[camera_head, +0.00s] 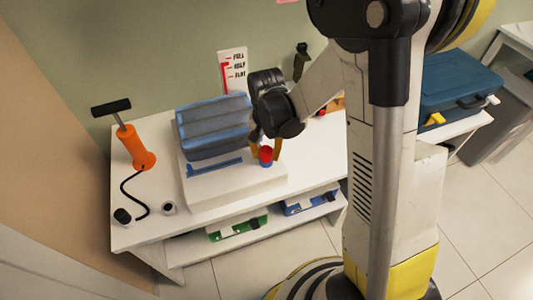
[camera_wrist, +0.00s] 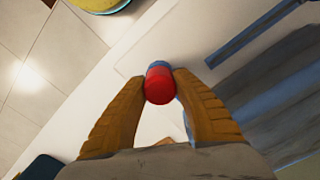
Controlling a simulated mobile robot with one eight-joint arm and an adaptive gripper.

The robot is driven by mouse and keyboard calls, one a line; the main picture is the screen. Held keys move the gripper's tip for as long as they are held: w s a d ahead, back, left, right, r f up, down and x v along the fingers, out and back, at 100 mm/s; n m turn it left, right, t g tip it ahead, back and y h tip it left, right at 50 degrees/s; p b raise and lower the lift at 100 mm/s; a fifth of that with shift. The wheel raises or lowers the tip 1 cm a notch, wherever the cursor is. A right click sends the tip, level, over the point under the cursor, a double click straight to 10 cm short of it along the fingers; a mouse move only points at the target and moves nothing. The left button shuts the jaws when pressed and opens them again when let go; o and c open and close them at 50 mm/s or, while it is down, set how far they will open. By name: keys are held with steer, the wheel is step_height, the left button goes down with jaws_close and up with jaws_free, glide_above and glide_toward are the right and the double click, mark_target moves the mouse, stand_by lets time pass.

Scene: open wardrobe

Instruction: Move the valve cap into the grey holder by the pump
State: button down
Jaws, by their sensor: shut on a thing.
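The valve cap (camera_head: 266,153) is a small red cylinder above a raised white block on the white table. A blue part shows just under it. I cannot tell whether this blue part belongs to the cap or is a separate seat. My gripper (camera_head: 264,150) points down with its tan fingers shut on the cap; in the wrist view the red end (camera_wrist: 159,86) sits between both fingertips. The grey holder (camera_head: 168,208) is a small round cup with a dark opening, near the table's front left. The orange pump (camera_head: 136,148) stands upright behind it, with a black handle.
A blue-grey cushioned piece (camera_head: 213,127) stands on the white block (camera_head: 235,190), left of my gripper. The pump's black hose runs to a black end piece (camera_head: 122,215) left of the holder. Green (camera_head: 237,228) and blue (camera_head: 311,201) cases lie on the shelf below.

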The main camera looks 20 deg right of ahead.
mark_target(266, 149)
steer(key=shift+r+p, duration=0.75)
steer(key=shift+r, duration=0.45)
stand_by(0.7)
steer(key=shift+r+p, duration=1.3)
steer(key=shift+r, duration=0.6)
stand_by(0.6)
